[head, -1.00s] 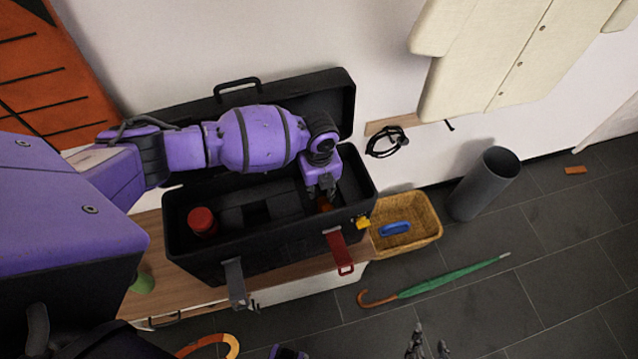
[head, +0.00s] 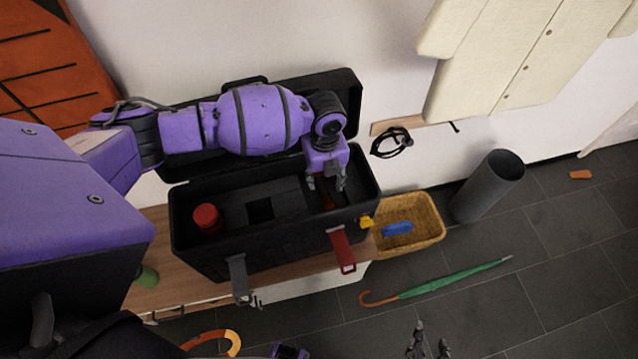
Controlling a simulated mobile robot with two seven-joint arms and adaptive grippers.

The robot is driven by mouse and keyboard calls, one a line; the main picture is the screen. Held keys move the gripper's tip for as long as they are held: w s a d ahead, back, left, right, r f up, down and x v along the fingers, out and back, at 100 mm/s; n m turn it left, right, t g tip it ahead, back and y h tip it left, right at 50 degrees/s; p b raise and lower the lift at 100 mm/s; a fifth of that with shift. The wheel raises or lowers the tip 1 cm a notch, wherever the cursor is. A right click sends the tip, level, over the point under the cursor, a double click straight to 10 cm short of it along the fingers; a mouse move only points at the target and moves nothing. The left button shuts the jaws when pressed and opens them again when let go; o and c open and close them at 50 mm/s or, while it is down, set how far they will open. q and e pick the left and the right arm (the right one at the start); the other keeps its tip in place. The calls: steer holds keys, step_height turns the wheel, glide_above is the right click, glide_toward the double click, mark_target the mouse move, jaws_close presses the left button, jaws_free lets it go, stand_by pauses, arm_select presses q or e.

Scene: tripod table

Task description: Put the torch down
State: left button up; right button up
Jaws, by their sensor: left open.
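My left gripper (head: 326,184) is open over the right end of the black toolbox (head: 285,240), its fingers apart and pointing down. A small orange-brown thing (head: 328,203) lies in the box just below the fingertips. It is mostly in shadow, and I cannot tell for sure whether it is the torch. A red cylinder (head: 207,219) sits in the left end of the box, clear of the gripper. My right gripper (head: 430,345) shows at the bottom edge, empty, with its fingertips apart.
The toolbox stands on a wooden bench (head: 170,290), its lid open behind. Right of it are a wicker basket (head: 430,238) with a blue thing, a grey bin (head: 488,186) and a green umbrella (head: 450,281) on the floor. A coat (head: 510,55) hangs above.

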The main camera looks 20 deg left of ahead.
mark_target(324, 189)
arm_select(q)
step_height(324, 189, up, 7)
steer(key=shift+f, duration=0.2)
stand_by(0.5)
